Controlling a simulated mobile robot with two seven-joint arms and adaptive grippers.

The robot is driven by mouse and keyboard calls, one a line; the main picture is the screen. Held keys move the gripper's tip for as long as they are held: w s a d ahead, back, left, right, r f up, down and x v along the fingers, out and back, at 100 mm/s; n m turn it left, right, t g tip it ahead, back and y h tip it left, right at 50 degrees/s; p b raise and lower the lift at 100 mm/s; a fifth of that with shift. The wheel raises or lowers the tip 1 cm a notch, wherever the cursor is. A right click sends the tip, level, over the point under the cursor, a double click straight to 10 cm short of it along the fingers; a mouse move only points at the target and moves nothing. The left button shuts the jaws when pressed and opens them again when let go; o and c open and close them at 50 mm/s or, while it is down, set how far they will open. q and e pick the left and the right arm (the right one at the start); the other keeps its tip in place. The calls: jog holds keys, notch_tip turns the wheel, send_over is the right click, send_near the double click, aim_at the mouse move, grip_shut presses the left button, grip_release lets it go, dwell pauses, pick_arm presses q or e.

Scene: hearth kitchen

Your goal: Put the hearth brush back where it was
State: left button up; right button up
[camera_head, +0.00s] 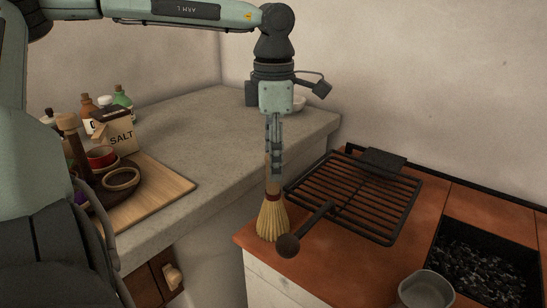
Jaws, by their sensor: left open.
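The hearth brush (272,218) has pale straw bristles, a red band and a wooden handle. It is upright at the left front corner of the tiled hearth top (335,268), bristles down. My left gripper (275,165) points straight down over it. Its fingers are open around the upper handle, which they partly hide. I cannot tell whether a finger touches the handle. My right gripper is not in view.
A black grill (358,197) lies close right of the brush, its round-knobbed handle (303,232) reaching near the bristles. A metal pot (426,289) and a coal pit (485,268) are farther right. A grey counter (205,140) holds a board (160,190) and a salt box (118,130).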

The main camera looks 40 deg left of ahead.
pick_arm(q)
notch_tip(320, 180, up, 12)
dwell(0.4)
